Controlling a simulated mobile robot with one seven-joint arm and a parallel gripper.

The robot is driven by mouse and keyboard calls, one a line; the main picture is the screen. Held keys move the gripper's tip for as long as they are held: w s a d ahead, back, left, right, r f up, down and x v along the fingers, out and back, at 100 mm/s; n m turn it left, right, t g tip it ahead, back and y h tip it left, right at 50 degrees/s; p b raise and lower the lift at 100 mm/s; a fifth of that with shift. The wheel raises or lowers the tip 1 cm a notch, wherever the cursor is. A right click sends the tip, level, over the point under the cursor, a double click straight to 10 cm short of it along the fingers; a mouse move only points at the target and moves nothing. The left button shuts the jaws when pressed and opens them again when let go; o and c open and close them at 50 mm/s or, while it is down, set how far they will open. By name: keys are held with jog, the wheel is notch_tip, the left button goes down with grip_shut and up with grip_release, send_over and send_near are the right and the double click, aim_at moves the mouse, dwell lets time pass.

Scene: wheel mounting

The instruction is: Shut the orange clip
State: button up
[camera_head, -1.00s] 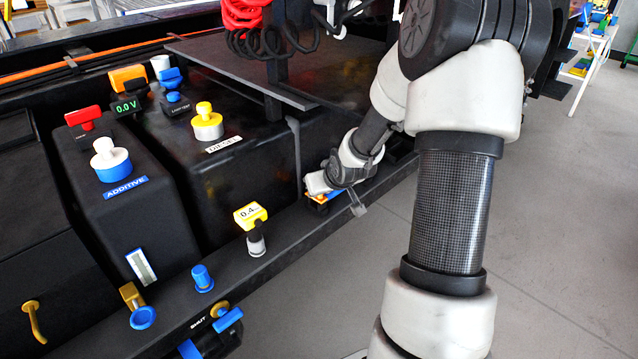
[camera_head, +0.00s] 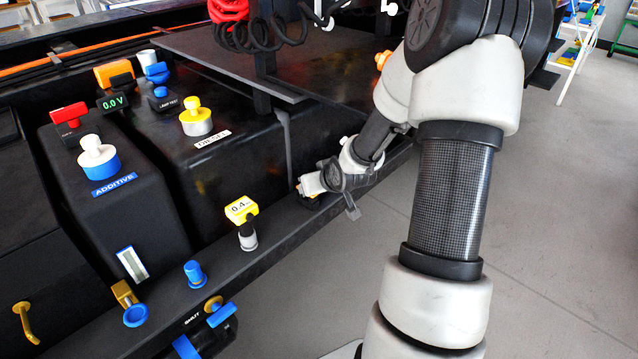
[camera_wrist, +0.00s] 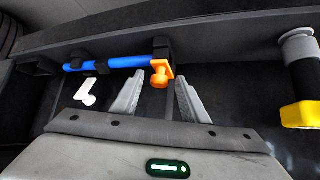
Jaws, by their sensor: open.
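The orange clip (camera_wrist: 160,74) sits at the right end of a blue bar (camera_wrist: 105,63) held along a dark rail in the wrist view. My gripper (camera_wrist: 160,84) is open, with one pale ridged finger on each side of the orange clip. No contact between the fingers and the clip is clear. In the head view my gripper (camera_head: 305,190) is low at the rail, and only a small orange patch shows by its tip. Whether the clip is open or closed I cannot tell.
A white hook-shaped piece (camera_wrist: 88,94) lies left of the fingers in the wrist view. A yellow-tipped gauge (camera_wrist: 300,112) stands to the right, also seen in the head view (camera_head: 242,210). Blue knobs (camera_head: 195,272) and black tanks (camera_head: 225,165) line the rail; open floor lies right.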

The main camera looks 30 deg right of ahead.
jog(key=p+v, duration=0.9)
jog(key=v, duration=0.8)
